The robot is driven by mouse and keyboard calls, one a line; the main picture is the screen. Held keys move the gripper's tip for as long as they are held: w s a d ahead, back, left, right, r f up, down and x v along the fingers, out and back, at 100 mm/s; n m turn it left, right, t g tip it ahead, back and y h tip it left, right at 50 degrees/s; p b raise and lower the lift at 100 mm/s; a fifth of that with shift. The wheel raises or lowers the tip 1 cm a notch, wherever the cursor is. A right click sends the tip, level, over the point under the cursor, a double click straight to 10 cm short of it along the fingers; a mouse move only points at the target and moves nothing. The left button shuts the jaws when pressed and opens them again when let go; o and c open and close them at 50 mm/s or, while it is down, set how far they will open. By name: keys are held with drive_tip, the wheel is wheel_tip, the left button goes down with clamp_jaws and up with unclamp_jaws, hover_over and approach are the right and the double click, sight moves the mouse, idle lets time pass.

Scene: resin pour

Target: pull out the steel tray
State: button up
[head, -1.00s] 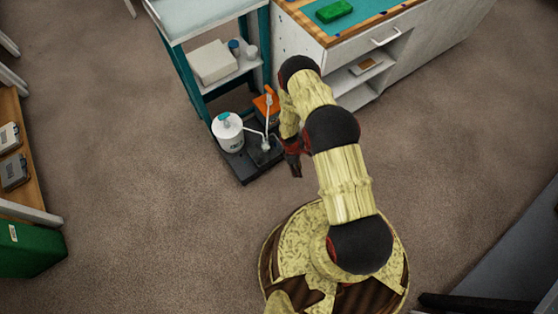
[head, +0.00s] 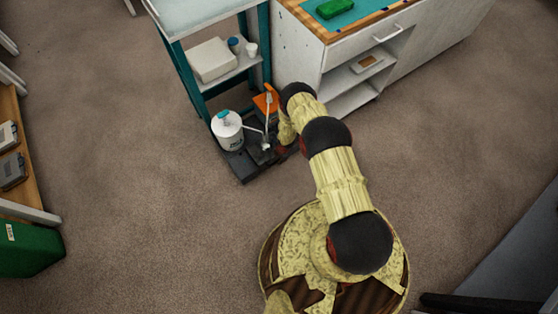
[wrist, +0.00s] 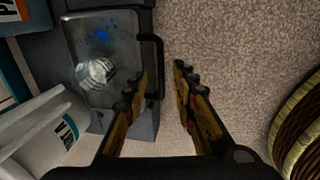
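The steel tray (wrist: 112,50) is a grey, shallow metal tray with blue stains, at the upper left of the wrist view. A crumpled, shiny, clear or silvery lump (wrist: 95,74) lies in it. A black bar handle (wrist: 161,52) sticks out from the tray's right side. My gripper (wrist: 162,76) is open, with one finger on each side of the handle's line; I cannot tell whether either finger touches it. In the head view the tray (head: 260,154) sits low at the foot of the teal rack, and my arm hides most of the gripper.
A white jug with a teal cap (head: 228,130) stands left of the tray, with an orange item (head: 265,102) behind. The teal-legged rack (head: 190,82) rises above them. A white cabinet (head: 345,75) stands to the right. The carpet (head: 150,220) in front is clear.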

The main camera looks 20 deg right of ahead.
drive_tip(key=shift+w+a+f+b, duration=0.15)
drive_tip(key=shift+f+b, duration=0.4)
drive_tip(key=shift+f, duration=0.55)
drive_tip(key=shift+w+d+f+b, duration=0.1)
drive_tip(key=shift+w+f+b, duration=0.1)
drive_tip(key=shift+f+b, duration=0.6)
drive_tip(key=shift+f, duration=0.25)
drive_tip(key=c, duration=0.3)
drive_tip(key=c, duration=0.4)
drive_tip(key=shift+p, duration=0.3)
clamp_jaws()
